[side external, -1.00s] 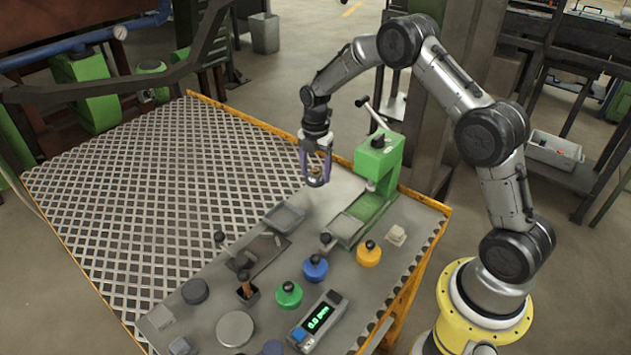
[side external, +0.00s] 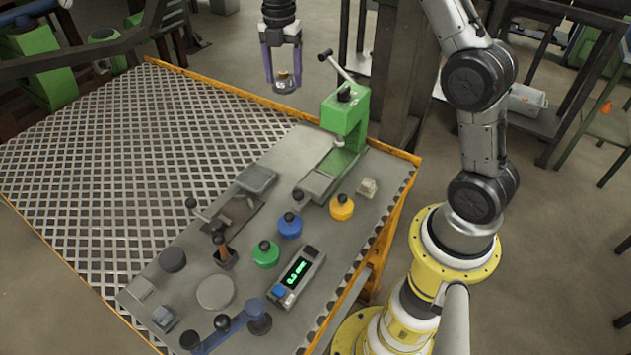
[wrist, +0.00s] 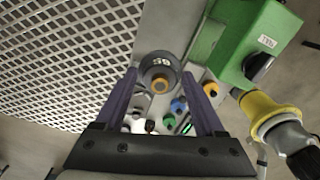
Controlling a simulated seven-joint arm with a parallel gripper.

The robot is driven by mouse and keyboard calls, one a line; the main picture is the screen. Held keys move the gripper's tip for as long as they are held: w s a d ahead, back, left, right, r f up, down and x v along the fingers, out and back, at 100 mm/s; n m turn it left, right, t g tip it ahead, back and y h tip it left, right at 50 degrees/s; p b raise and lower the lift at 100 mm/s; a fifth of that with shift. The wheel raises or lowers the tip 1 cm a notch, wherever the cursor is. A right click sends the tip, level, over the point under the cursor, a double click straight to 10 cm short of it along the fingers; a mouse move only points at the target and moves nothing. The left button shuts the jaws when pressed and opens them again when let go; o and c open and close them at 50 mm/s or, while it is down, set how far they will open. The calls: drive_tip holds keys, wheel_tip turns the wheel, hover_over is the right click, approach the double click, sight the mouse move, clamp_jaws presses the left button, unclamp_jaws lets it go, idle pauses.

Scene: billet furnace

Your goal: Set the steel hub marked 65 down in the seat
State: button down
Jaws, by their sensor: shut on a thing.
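The steel hub (side external: 285,86) is a grey ring-like part with a brassy or orange centre. In the wrist view the hub (wrist: 153,64) shows dark digits that appear upside down and fit 65. My gripper (side external: 283,80) is shut on the hub, one finger on each side, and holds it high above the table. The hub is left of the green press (side external: 345,112) in the side view, apart from it. I cannot tell for sure which fixture is the seat; the press has a grey bed (side external: 317,187) at its foot.
A grey tray (side external: 257,178) lies left of the press bed. Blue (side external: 289,226), green (side external: 265,254) and yellow (side external: 342,208) knobbed weights and a lit display unit (side external: 297,272) stand nearer. A perforated plate (side external: 120,150) covers the table's left. The press lever (side external: 337,67) sticks up near my gripper.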

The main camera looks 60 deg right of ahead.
drive_tip(key=s+a+n, duration=0.3)
drive_tip(key=s+a, duration=0.1)
drive_tip(key=s, duration=0.9)
drive_tip(key=s+a+n, duration=0.3)
drive_tip(key=s+a, duration=0.1)
drive_tip(key=s, duration=1)
drive_tip(key=w+f, duration=0.4)
drive_tip(key=f, duration=0.1)
drive_tip(key=w+d+f, duration=0.1)
drive_tip(key=w+f, duration=0.8)
drive_tip(key=f, duration=0.1)
drive_tip(key=shift+w+d, duration=0.25)
drive_tip(key=shift+w, duration=0.1)
drive_tip(key=shift+w+f, duration=0.15)
drive_tip(key=shift+f, duration=0.05)
drive_tip(key=shift+w+f, duration=0.15)
drive_tip(key=shift+f, duration=1.55)
drive_tip(key=shift+f, duration=0.1)
